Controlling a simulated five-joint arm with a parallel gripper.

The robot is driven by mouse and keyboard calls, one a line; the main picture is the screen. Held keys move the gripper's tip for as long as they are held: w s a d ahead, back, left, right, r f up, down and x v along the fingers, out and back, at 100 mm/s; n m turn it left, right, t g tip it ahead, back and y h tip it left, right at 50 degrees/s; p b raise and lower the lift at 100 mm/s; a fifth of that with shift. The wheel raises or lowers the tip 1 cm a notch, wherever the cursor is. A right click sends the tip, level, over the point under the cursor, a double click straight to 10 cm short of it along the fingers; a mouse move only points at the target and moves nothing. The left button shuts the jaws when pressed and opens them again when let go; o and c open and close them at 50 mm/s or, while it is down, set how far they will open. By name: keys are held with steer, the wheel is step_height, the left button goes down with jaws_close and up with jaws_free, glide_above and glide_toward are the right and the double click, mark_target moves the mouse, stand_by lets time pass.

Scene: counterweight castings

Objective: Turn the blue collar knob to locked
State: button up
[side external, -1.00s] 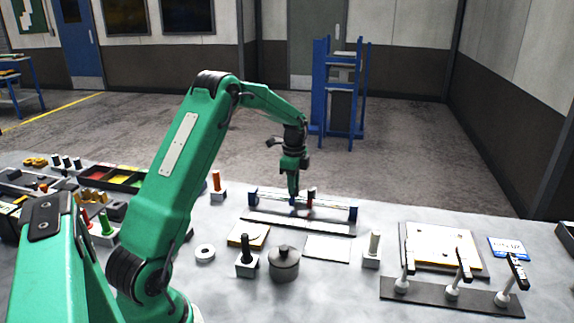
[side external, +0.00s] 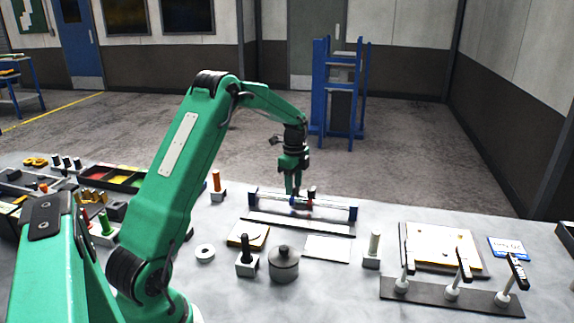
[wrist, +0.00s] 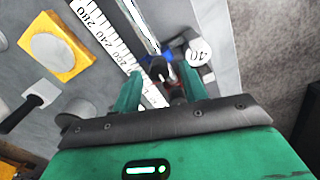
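The blue collar (side external: 293,201) sits on a metal rail (side external: 333,208) held between blue end blocks. My gripper (side external: 295,193) points down right over it. In the wrist view my fingers (wrist: 161,76) stand apart, with a blue part of the collar (wrist: 153,58) showing between and beyond the tips. The collar's knob is mostly hidden, so I cannot tell its setting or whether the fingers touch it. A red collar (side external: 309,203) with a dark knob (side external: 311,190) is on the rail just right of my gripper. A round white dial marked 40 (wrist: 199,52) is beside the right finger.
A scale strip (wrist: 104,32) runs along the rail. A grey lidded pot (side external: 284,265), a black-handled block (side external: 246,262), a white-handled block (side external: 372,252) and a yellow-edged plate (side external: 248,235) stand in front. An orange-handled block (side external: 217,188) is left of the rail.

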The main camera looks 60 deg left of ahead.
mark_target(294, 188)
step_height(294, 188, up, 7)
steer(key=shift+r, duration=0.35)
stand_by(0.6)
steer(key=shift+d+r, duration=0.2)
steer(key=shift+r, duration=0.05)
steer(key=s+d+r+n+t, duration=0.1)
steer(key=s+d+r+n, duration=0.2)
steer(key=s+d+r, duration=0.4)
steer(key=s+d+r+n+t, duration=0.2)
steer(key=s+d+r+n, duration=0.15)
steer(key=d, duration=0.65)
steer(key=s+d+f+n+t, duration=0.1)
steer(key=s+d+n, duration=0.1)
steer(key=s+d, duration=0.2)
steer(key=s+d+f+n+t, duration=0.1)
steer(key=s+d+n, duration=0.2)
steer(key=s, duration=0.7)
steer(key=d, duration=0.2)
steer(key=shift+s+d+n+t, duration=0.15)
steer(key=shift+d+n+t, duration=0.15)
steer(key=shift+n, duration=0.05)
